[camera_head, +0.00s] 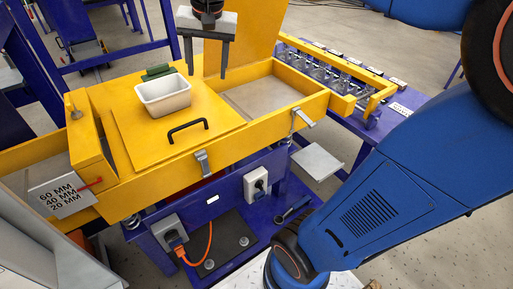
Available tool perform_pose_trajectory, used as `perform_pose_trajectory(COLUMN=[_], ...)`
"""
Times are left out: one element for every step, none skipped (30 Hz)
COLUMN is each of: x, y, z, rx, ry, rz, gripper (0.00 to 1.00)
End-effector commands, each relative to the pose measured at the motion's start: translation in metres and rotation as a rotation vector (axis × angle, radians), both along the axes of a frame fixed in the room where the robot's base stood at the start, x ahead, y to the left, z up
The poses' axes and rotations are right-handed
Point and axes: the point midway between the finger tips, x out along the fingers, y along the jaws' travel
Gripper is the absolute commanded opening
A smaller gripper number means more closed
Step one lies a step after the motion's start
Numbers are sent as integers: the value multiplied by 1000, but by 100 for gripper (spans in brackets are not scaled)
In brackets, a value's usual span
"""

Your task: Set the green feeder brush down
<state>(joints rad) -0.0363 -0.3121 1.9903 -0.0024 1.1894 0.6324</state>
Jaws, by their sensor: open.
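The green feeder brush (157,71) is a small dark green block lying on the yellow lid, just behind the white tub (163,97). The tub hides part of its front side. My gripper (206,72) hangs at the top centre, fingers pointing down and spread wide apart. It is open with nothing between its fingers. It appears to the right of the brush and apart from it.
The yellow lid (133,126) carries a black handle (188,130). An open yellow-walled trough (315,98) lies to the right. A yellow rack with several metal parts (335,70) stands at the back right. A lettered plate (62,197) is at the left.

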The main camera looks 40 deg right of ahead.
Motion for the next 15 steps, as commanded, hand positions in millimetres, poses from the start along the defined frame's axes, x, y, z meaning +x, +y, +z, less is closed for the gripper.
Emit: perform_pose_trajectory(x=[-20, -29, -42, -52, -61, -74, -83, -93, -105, -114, -123, -135, -143, -151, -161], y=[-2, -3, -4, -5, -6, -7, -7, -8, -9, -9, -10, -11, -11, -12, -12], z=[-7, -12, -18, -23, -29, -36, -42, -48, -56, -63, -70, -79, -86, -93, -102], rx=[-11, -18, -29, -37, -45, -57, -65, -75, -86, -95, -105, -117, -127, -136, -148], ry=[-12, -18, -27, -33, -39, -48, -53, -61, -69, -74, -81, -89, -94, -100, -107], rz=[37, 62, 95, 121, 146, 179, 205, 230, 262, 287, 313, 345, 370, 393, 422], gripper=[57, 57, 57, 57, 57, 57, 57, 57, 57, 57, 57, 57, 57, 57, 57])
